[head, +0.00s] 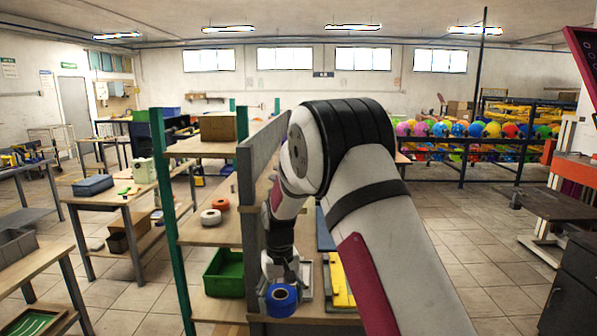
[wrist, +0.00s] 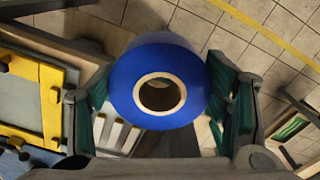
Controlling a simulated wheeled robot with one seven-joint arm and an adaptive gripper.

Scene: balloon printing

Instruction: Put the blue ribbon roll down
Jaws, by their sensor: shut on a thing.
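The blue ribbon roll (head: 281,299) is held at the end of my arm, low in the middle of the head view. In the wrist view the blue ribbon roll (wrist: 193,102) faces the camera, with its pale core and dark hole showing. My gripper (wrist: 160,95) is shut on it, with green-padded fingers against its left and right sides. In the head view my gripper (head: 283,272) points down at the roll. I cannot tell whether the roll touches the surface below it.
A shelf unit (head: 205,238) holds a red roll (head: 221,204), a white and orange roll (head: 210,217) and a green bin (head: 224,272) left of my gripper. A grey upright board (head: 252,200) stands close to my arm. A yellow piece (head: 341,283) lies to the right. Open floor (head: 470,260) is farther right.

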